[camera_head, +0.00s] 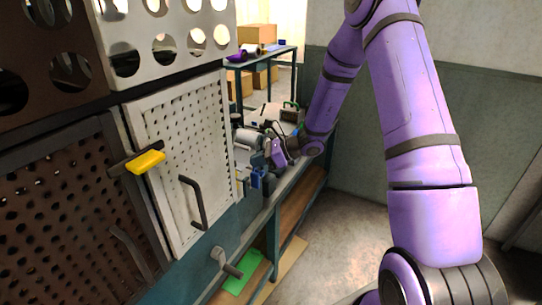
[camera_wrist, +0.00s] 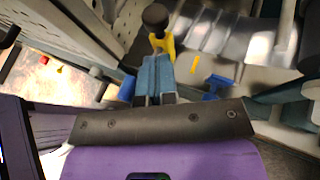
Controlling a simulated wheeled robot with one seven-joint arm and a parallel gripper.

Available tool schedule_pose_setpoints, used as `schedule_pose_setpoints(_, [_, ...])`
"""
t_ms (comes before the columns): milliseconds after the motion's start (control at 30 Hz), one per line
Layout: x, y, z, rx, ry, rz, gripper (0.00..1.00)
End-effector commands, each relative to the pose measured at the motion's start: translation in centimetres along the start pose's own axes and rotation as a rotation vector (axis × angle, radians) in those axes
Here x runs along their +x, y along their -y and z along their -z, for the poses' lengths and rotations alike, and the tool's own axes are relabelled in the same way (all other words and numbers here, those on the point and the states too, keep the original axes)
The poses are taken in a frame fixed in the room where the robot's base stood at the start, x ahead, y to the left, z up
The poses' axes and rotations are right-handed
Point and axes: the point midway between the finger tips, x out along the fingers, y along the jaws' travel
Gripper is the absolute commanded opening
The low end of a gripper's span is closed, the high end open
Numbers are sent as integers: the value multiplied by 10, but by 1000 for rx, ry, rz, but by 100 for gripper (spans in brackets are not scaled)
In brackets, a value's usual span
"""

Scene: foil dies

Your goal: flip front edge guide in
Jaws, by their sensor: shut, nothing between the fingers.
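My gripper (camera_head: 268,158) is low over the machine bed beside the white perforated door. In the wrist view its two blue-grey fingers (camera_wrist: 157,62) are together, with nothing held between them. A yellow part with a black knob (camera_wrist: 156,17) is just beyond the fingertips; I cannot tell if they touch. This may be the front edge guide, but its identity is unclear. A blue bracket (camera_wrist: 212,86) is to the right of the fingers, and another blue part (camera_wrist: 127,89) is to the left. In the head view, blue parts (camera_head: 257,180) show below the gripper.
The white perforated door (camera_head: 187,150) with a dark handle and yellow latch (camera_head: 146,161) stands close on the left. Shiny metal rollers or sheets (camera_wrist: 240,40) lie beyond the fingers. A grey lever (camera_head: 228,263) sticks out below. The floor at right is clear.

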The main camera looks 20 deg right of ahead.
Motion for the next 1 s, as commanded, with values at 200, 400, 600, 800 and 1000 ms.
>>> schedule_pose_setpoints(200, [29, -1, -8, -1, 0, -3, 0])
schedule_pose_setpoints(400, [39, 0, -11, -1, 0, -1, 0])
schedule_pose_setpoints(600, [40, 0, -12, 0, 0, -1, 0])
schedule_pose_setpoints(800, [42, 1, -13, -1, 0, -2, 0])
schedule_pose_setpoints(1000, [63, 12, -22, -2, 1, -2, 0])
